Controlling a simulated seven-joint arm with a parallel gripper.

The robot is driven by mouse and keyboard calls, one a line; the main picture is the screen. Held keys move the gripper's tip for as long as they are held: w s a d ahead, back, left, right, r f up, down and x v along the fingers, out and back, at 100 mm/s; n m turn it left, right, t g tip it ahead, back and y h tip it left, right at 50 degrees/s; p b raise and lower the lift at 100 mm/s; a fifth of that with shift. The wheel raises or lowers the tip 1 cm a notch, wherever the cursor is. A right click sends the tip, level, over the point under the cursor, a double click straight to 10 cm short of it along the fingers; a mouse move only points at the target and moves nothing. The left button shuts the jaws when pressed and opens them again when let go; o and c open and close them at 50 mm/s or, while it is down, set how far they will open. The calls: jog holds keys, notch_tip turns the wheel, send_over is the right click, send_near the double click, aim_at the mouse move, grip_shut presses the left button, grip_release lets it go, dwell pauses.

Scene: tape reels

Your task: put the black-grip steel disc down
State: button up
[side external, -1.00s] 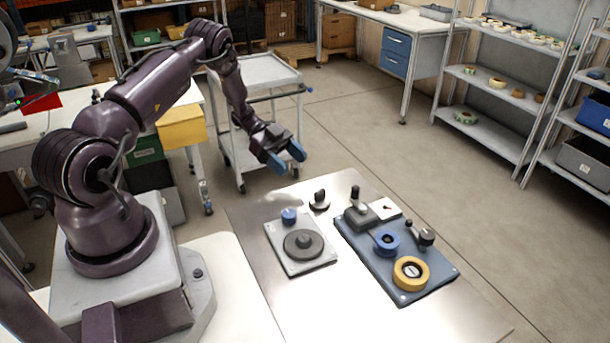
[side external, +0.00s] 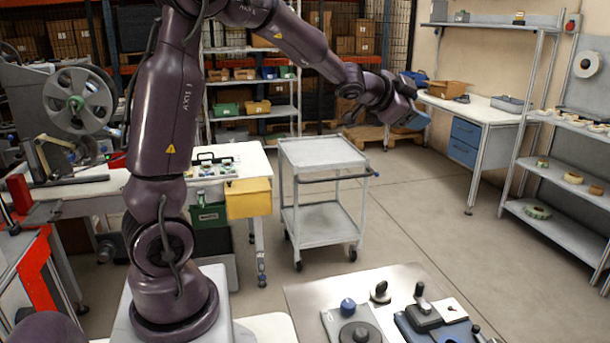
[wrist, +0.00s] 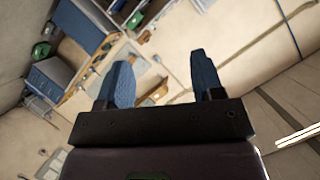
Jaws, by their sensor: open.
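The black-grip steel disc (side external: 380,293) sits on the steel table at the bottom of the side view, its black grip upward, between the grey plate and the blue board. It is apart from my gripper. My gripper (side external: 415,122) is raised high above and beyond the table, pointing away to the right. In the wrist view my gripper (wrist: 160,68) shows two blue fingers spread apart with nothing between them. The disc does not show in the wrist view.
A grey plate (side external: 336,322) with a blue knob and a dark disc lies left of the black-grip disc. A blue board (side external: 408,330) with fixtures lies right. The table's (side external: 310,296) near part is cut off. A white cart (side external: 322,155) stands behind; air around my gripper looks clear.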

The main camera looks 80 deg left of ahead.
jog(key=s+d+r+n+g, duration=0.2)
jog(key=s+d, duration=0.6)
jog(key=s, duration=0.4)
jog(key=shift+d+n+g+y, duration=0.35)
jog(key=shift+n+g, duration=0.25)
jog(key=shift+n, duration=0.5)
jog(key=shift+o, duration=0.5)
jog(key=s+d+f+g+h, duration=0.2)
jog(key=s+d, duration=0.3)
jog(key=s, duration=0.2)
jog(key=s+d+f+g+h, duration=0.1)
jog(key=s+d+f+g, duration=0.1)
jog(key=s+d, duration=0.3)
jog(key=s+f, duration=0.1)
jog(key=s, duration=0.2)
jog(key=shift+s+f+n+h, duration=0.2)
jog(key=shift+s+n+h, duration=0.05)
jog(key=shift+n+h, duration=0.1)
jog(key=shift+d, duration=0.1)
jog(key=shift+w, duration=0.1)
